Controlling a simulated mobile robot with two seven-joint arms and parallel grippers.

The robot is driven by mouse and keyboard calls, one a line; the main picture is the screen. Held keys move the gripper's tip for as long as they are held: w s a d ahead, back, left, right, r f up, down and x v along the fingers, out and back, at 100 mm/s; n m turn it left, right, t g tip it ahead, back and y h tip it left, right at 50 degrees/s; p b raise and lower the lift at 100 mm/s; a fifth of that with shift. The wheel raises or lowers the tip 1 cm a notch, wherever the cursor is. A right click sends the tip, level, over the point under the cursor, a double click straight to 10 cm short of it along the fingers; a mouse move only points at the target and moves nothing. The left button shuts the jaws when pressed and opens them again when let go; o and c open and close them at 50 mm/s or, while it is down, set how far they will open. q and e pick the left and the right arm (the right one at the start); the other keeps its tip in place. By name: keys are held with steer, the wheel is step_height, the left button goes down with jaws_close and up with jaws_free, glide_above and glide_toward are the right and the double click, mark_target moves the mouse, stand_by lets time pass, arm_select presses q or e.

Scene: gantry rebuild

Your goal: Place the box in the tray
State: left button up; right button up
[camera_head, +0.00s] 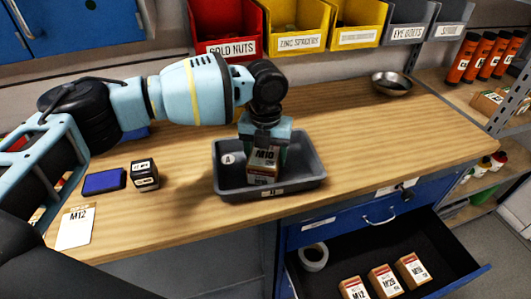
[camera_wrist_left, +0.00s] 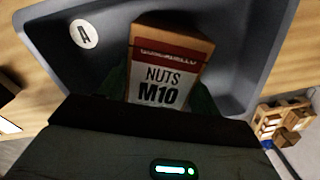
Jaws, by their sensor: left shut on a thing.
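The box (camera_head: 263,164) is a small brown carton with a white label reading M10 and a red band. In the left wrist view the box (camera_wrist_left: 168,70) reads NUTS M10. The tray (camera_head: 306,184) is grey, with a round A sticker, and stands on the workbench; its wall also shows in the left wrist view (camera_wrist_left: 60,45). My left gripper (camera_head: 266,145) points down over the tray and is shut on the box. The box is inside the tray's outline; whether it touches the floor I cannot tell. My right gripper is not in view.
A blue ink pad (camera_head: 104,181), a dark stamp block (camera_head: 144,175) and an M12 card (camera_head: 75,228) lie left of the tray. A metal bowl (camera_head: 391,83) stands at the back right. An open drawer (camera_head: 440,255) below holds several boxes. The bench right of the tray is clear.

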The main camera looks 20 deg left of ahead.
mark_target(266, 152)
arm_select(q)
steer(key=o, duration=1.3)
steer(key=shift+f, duration=0.1)
step_height(266, 152, up, 12)
